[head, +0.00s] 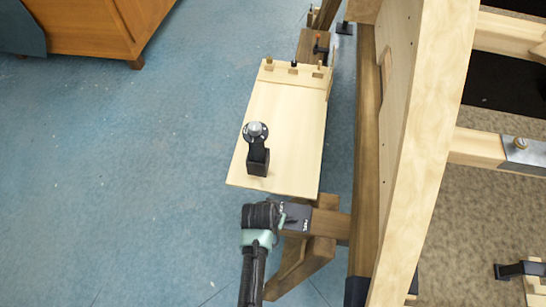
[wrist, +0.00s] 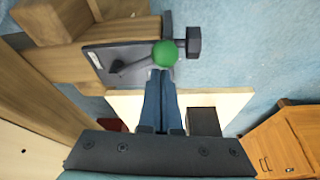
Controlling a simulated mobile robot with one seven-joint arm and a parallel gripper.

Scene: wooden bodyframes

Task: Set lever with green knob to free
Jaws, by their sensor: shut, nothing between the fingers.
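The green knob (wrist: 165,53) shows in the wrist view, on the end of a dark lever (wrist: 135,64) that lies across a dark grey plate (wrist: 105,52). The plate is fixed to a wooden beam and also shows in the head view (head: 297,217), with small white marks too small to read. My gripper (wrist: 162,76) is shut and empty, its blue fingertips right at the near side of the knob; I cannot tell whether they touch. In the head view my gripper (head: 280,217) reaches the plate's left side, and the knob cannot be made out there.
A pale wooden board (head: 285,115) with a black-handled fixture (head: 257,150) lies just beyond the plate. A tall wooden frame (head: 425,130) stands close on the right. A wooden cabinet (head: 90,25) is at the far left. The blue floor on the left is clear.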

